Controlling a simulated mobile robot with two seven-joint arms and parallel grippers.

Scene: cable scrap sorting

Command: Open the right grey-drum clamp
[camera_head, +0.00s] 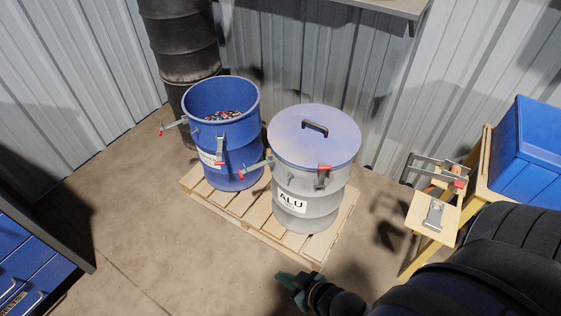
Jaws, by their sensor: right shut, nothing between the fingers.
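My right gripper (287,283) is low in the picture, in front of the pallet and apart from the drum. It is shut and empty. My left gripper is not in view.
An open blue drum (238,158) with scrap inside stands beside the grey drum on the wooden pallet (290,241). A dark drum stack (185,50) is behind. A yellow stand (434,218) with tools and a blue box (530,160) are at right.

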